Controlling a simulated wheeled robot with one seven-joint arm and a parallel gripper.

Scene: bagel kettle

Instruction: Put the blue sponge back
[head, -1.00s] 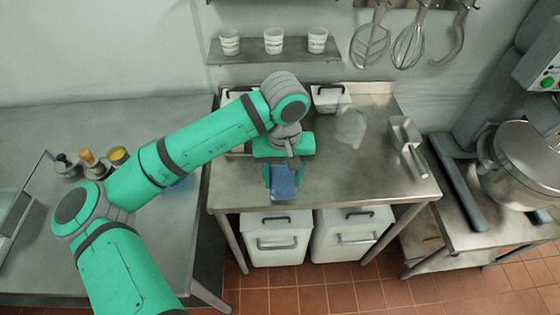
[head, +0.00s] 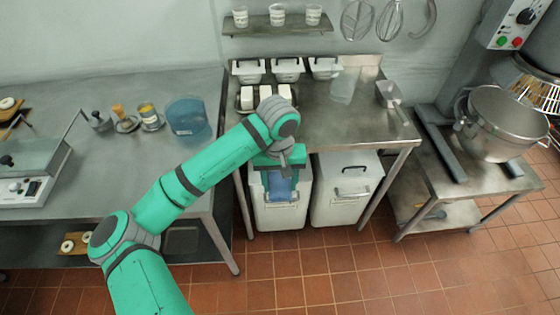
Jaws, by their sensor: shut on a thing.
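The blue sponge (head: 279,190) is in my gripper (head: 280,180), which is shut on it. In the head view my gripper points down with the sponge below it, in front of the middle steel table (head: 345,125) and over one of the white bins under it. The sponge's upper part is hidden between the fingers. A blue translucent tub (head: 187,118) stands on the left counter; I cannot tell what is in it.
Small white containers (head: 288,69) and a tray with white blocks (head: 247,97) stand at the table's back left. A metal scoop (head: 390,96) lies at its right. White bins (head: 345,187) stand below. A mixer bowl (head: 500,125) is at the right. The left counter's front is mostly clear.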

